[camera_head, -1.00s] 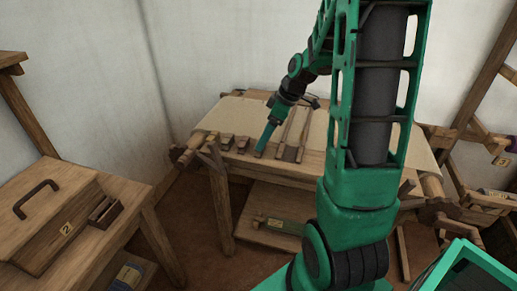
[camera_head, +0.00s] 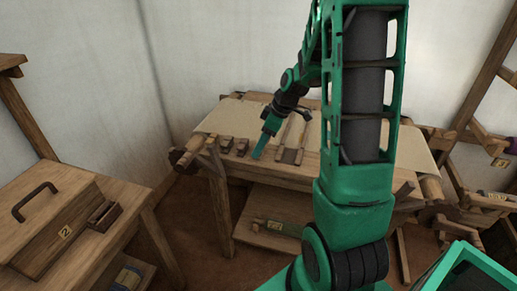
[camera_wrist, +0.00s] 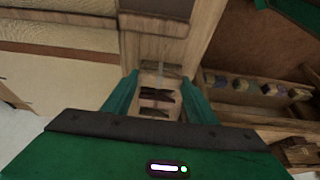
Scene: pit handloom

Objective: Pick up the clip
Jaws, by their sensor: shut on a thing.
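My gripper (camera_head: 258,151) is over the front edge of the loom's table, to the right of two small wooden pieces. In the wrist view its two green fingers (camera_wrist: 158,99) stand on both sides of a pale wooden piece with dark notches, which I take to be the clip (camera_wrist: 158,92). The fingers are shut on it. In the head view the gripper hides the clip. I cannot tell whether the clip touches the table.
Two small wooden pieces (camera_head: 226,144) lie left of my gripper on the loom table. A flat wooden piece (camera_head: 291,155) lies to its right. A shelf (camera_head: 258,246) sits below. A wooden box (camera_head: 50,215) stands on the left bench (camera_head: 128,215).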

